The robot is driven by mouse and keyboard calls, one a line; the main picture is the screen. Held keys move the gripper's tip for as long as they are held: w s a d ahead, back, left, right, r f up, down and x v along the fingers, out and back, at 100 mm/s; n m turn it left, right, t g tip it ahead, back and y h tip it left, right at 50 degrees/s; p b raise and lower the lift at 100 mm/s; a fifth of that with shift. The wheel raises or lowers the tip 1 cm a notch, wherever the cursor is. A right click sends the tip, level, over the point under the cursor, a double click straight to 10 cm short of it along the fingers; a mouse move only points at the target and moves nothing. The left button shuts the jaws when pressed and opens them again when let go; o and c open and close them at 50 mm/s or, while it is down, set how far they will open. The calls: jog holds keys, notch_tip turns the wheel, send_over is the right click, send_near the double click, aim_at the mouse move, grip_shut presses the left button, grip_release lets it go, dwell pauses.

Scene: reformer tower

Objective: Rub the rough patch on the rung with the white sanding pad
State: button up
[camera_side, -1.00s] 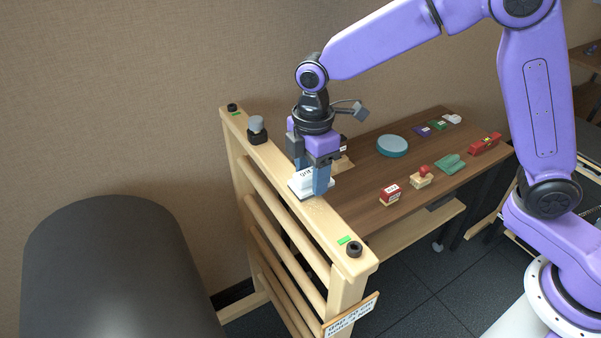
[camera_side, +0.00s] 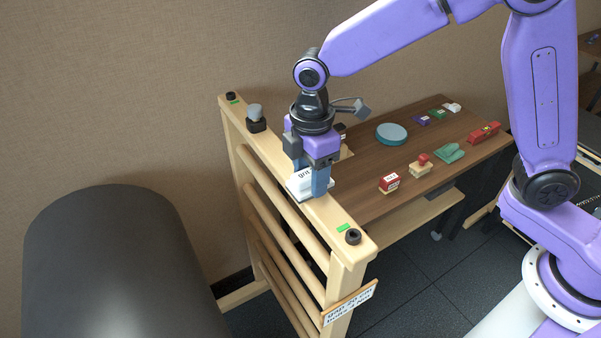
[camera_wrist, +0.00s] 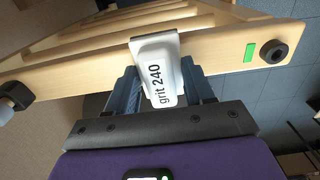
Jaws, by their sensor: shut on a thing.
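My gripper (camera_side: 309,181) is shut on the white sanding pad (camera_side: 302,184), which is marked "grit 240" in the wrist view (camera_wrist: 161,84). One finger shows on each side of the pad. The pad is at the pale wooden top rung (camera_side: 277,160) of the ladder-like frame, and appears to rest on its upper face. I cannot tell the contact for certain. The wrist view shows the pad lapping over the rung (camera_wrist: 222,47). I cannot make out the rough patch; the pad and fingers hide part of the rung.
A grey-topped knob (camera_side: 255,115) stands toward the rung's far end; a green mark (camera_side: 343,227) and black cap (camera_side: 353,236) are at the near end. A brown table (camera_side: 437,124) behind holds a teal disc (camera_side: 391,134), stamps and small blocks. A dark rounded bolster (camera_side: 115,265) stands at left.

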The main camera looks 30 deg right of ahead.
jog(key=shift+d, duration=0.95)
jog(key=shift+r, duration=4.1)
